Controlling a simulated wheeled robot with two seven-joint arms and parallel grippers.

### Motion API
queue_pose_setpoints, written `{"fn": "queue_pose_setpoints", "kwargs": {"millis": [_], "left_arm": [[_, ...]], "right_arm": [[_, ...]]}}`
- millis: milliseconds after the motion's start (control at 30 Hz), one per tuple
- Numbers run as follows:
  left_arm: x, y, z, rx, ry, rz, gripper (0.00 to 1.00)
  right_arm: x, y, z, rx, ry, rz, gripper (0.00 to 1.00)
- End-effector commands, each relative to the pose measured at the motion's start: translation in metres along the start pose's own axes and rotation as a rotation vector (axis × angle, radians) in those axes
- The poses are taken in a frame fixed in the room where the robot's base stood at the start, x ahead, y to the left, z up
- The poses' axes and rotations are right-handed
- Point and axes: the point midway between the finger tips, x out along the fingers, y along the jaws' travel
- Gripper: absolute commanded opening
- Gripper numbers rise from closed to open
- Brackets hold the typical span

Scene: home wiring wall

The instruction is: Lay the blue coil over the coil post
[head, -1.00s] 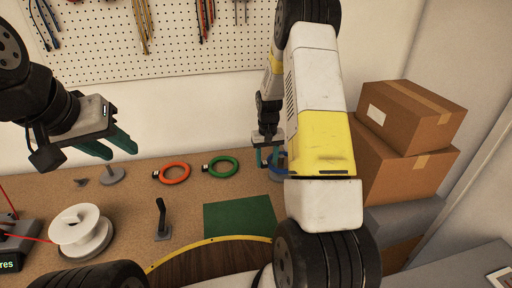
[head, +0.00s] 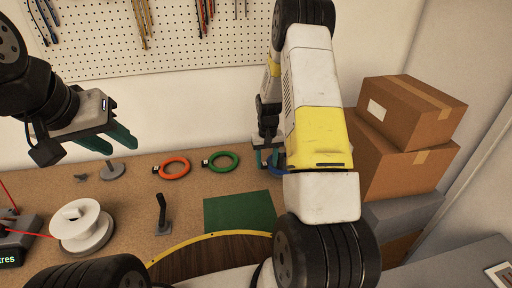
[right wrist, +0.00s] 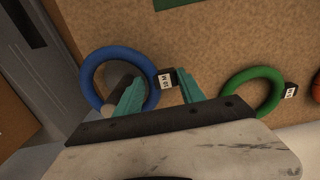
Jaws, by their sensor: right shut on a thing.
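The blue coil (right wrist: 84,82) is a ring with a white-and-black tag (right wrist: 165,79). In the head view only a small part of the blue coil (head: 277,170) shows beside my right arm. My right gripper (right wrist: 160,92) is shut on the coil at its tag side. A grey disc (right wrist: 118,74) and a pale stub (right wrist: 108,111), seemingly the coil post, show through the ring. I cannot tell whether the coil rests on the disc or hangs above it. My left gripper (head: 118,143) is open and empty, above the left of the bench.
Orange (head: 174,168) and green coils (head: 222,162) lie left of my right gripper. A grey round stand (head: 112,171), black upright (head: 162,215), white spool (head: 80,228) and green mat (head: 239,211) are on the bench. Cardboard boxes (head: 405,170) stand at right.

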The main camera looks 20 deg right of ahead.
Motion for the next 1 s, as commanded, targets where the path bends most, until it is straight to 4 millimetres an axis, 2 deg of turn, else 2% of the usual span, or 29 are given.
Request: {"fn": "queue_pose_setpoints", "kwargs": {"millis": [500, 800, 833, 933, 1000], "left_arm": [[0.0, 0.0, 0.0, 0.0, 0.0, 0.0, 0.36], [0.0, 0.0, 0.0, 0.0, 0.0, 0.0, 0.36], [0.0, 0.0, 0.0, 0.0, 0.0, 0.0, 0.36], [0.0, 0.0, 0.0, 0.0, 0.0, 0.0, 0.36], [0.0, 0.0, 0.0, 0.0, 0.0, 0.0, 0.36]], "right_arm": [[0.014, 0.0, 0.0, 0.0, 0.001, 0.0, 0.0], [0.015, 0.0, 0.0, 0.0, 0.001, 0.0, 0.0], [0.015, 0.0, 0.0, 0.0, 0.001, 0.0, 0.48], [0.015, 0.0, 0.0, 0.0, 0.001, 0.0, 0.68], [0.015, 0.001, 0.0, 0.0, 0.001, 0.001, 0.71]]}}
